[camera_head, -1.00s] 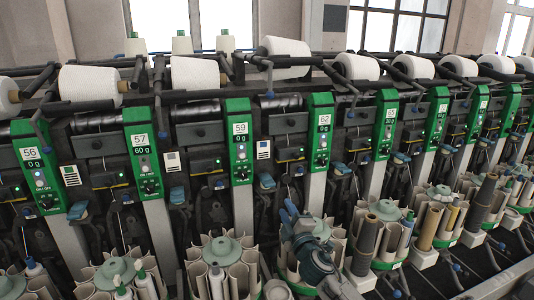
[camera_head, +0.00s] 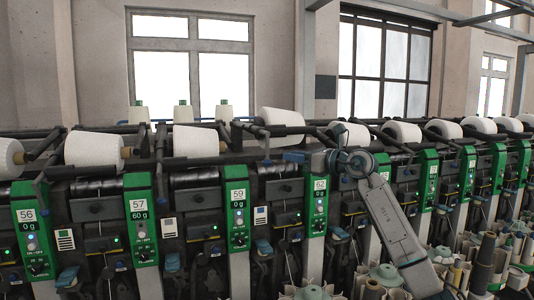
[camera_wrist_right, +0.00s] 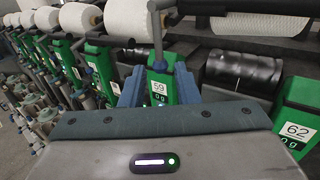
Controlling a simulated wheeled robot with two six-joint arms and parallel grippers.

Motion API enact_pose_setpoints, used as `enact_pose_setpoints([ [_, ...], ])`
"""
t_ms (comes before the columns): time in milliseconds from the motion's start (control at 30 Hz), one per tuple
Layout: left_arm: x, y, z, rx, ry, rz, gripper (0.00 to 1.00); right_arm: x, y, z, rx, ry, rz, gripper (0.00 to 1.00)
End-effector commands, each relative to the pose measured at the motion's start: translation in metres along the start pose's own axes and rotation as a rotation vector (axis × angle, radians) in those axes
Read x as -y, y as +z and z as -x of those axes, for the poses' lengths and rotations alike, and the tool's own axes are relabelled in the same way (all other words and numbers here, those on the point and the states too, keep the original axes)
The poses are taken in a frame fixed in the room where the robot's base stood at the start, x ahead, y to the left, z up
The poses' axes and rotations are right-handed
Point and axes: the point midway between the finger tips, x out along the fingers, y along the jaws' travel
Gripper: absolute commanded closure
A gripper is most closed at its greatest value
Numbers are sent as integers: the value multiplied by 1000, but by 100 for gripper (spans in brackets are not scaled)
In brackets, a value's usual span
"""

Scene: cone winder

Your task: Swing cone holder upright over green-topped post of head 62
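The green-topped post of head 62 (camera_head: 318,205) stands mid-picture in the head view; its label also shows at the right of the right wrist view (camera_wrist_right: 297,130). The white cone (camera_head: 282,121) lies roughly sideways in its holder (camera_head: 258,131), up and left of that post. My right gripper (camera_head: 290,156) is just below the cone. In the right wrist view my right gripper (camera_wrist_right: 158,88) is open, its two blue fingers apart. A holder's handle (camera_wrist_right: 158,52) shows in line with the gap; I cannot tell whether it is between the fingers. My left gripper is out of view.
The post of head 59 (camera_head: 238,212) stands left of head 62 and shows behind the fingers in the wrist view. A dark drum (camera_wrist_right: 243,70) lies below the cone. Neighbouring cones and holders line the top rail closely. Baskets with tubes stand low in front.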

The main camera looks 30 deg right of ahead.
Motion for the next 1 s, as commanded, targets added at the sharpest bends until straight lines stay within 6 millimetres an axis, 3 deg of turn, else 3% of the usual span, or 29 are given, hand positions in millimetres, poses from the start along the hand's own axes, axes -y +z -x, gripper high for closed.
enact_pose_setpoints([
  [500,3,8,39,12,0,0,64,-2,3,-85,2,5,-8,72],
  [700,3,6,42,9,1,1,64,-2,1,-99,2,4,-4,72],
  [967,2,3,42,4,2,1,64,-2,0,-100,2,3,-3,72],
  [1000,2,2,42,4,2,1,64,-2,0,-100,2,3,-4,75],
])
